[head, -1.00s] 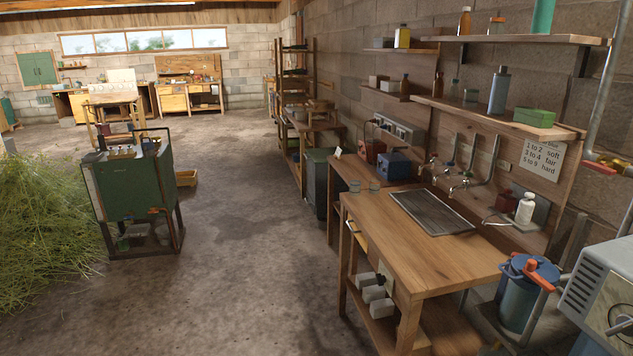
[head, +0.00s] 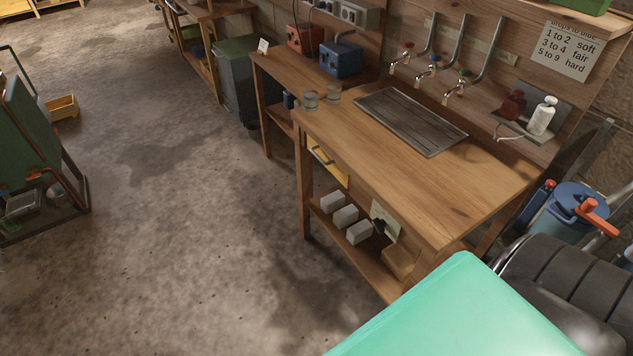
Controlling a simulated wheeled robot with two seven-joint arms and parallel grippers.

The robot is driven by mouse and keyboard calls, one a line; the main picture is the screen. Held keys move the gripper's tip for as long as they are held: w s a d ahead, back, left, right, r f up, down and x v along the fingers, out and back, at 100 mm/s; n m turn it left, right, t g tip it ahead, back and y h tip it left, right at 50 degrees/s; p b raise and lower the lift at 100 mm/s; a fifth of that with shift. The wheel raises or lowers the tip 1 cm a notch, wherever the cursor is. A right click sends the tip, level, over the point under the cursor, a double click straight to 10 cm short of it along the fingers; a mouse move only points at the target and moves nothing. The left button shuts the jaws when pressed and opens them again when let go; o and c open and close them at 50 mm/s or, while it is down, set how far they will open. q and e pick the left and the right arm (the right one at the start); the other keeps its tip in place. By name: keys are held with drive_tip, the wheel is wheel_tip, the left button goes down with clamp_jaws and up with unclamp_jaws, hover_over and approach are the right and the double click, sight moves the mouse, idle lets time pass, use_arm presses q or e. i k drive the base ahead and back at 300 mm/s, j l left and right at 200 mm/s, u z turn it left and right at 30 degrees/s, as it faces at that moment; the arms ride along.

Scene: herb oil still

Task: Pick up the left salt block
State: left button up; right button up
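Three white salt blocks stand in a row on the low shelf of the wooden bench. The left salt block (head: 332,202) is the farthest along the shelf. The middle block (head: 345,217) and the right block (head: 359,232) stand nearer, with small gaps between them. Neither of my grippers is in view, so their state does not show.
The wooden bench top (head: 410,175) overhangs the low shelf (head: 345,245). The concrete floor (head: 190,240) left of the bench is clear.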

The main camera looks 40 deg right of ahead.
sight(330, 203)
drive_tip(key=i+z, duration=0.5)
drive_tip(key=i+j+z, duration=0.25)
drive_tip(key=z, duration=0.2)
drive_tip(key=i+j+z, duration=0.3)
drive_tip(key=z, duration=0.2)
